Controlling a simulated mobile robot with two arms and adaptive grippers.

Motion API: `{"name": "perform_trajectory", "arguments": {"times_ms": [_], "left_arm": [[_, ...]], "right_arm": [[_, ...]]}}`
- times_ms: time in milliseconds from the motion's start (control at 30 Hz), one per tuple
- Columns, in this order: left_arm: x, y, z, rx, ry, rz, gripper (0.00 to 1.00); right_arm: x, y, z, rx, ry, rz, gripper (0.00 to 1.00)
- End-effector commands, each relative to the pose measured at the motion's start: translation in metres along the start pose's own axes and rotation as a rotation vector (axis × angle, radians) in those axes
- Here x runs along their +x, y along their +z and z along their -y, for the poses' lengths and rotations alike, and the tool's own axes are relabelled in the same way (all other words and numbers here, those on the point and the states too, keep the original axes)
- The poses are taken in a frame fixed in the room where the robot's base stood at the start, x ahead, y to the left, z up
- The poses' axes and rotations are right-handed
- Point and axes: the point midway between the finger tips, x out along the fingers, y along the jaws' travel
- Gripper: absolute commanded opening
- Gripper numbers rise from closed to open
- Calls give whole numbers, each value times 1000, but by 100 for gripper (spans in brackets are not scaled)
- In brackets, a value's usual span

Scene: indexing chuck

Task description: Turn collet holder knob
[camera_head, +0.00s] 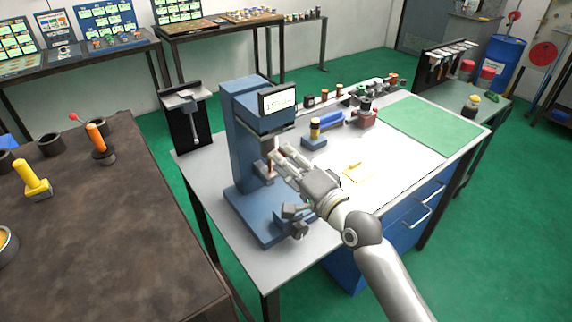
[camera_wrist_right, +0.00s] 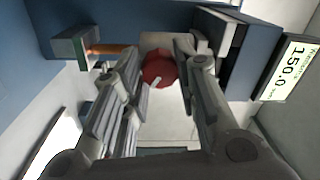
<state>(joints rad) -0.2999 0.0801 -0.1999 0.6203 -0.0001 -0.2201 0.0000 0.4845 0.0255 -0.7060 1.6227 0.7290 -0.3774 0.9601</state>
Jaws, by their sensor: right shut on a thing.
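The blue machine (camera_head: 240,125) stands on the white-topped table, with a lit display (camera_head: 278,101) on its head; in the right wrist view the display (camera_wrist_right: 292,68) reads 150.0. A round red knob (camera_wrist_right: 158,68), which I take as the collet holder knob, sits between the fingers of my right gripper (camera_wrist_right: 160,75) in the right wrist view. The gripper is shut on it. In the head view my right gripper (camera_head: 280,158) is at the machine's front, and the knob is hidden there. A copper-coloured rod (camera_wrist_right: 112,49) is left of the knob. My left gripper is not in view.
A blue-based block with a yellow part (camera_head: 314,135), a blue object (camera_head: 331,120) and a red block (camera_head: 363,116) stand behind my right arm. A yellow note (camera_head: 357,173) lies on the table. The green mat (camera_head: 432,128) at right is clear. A dark bench (camera_head: 110,230) is at left.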

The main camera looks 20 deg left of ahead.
Motion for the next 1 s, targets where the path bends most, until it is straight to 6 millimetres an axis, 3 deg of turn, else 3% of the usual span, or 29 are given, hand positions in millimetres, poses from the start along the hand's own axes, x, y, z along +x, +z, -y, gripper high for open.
{"name": "perform_trajectory", "arguments": {"times_ms": [1000], "left_arm": [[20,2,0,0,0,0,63]], "right_arm": [[0,-1,-1,-966,0,42,4]]}}
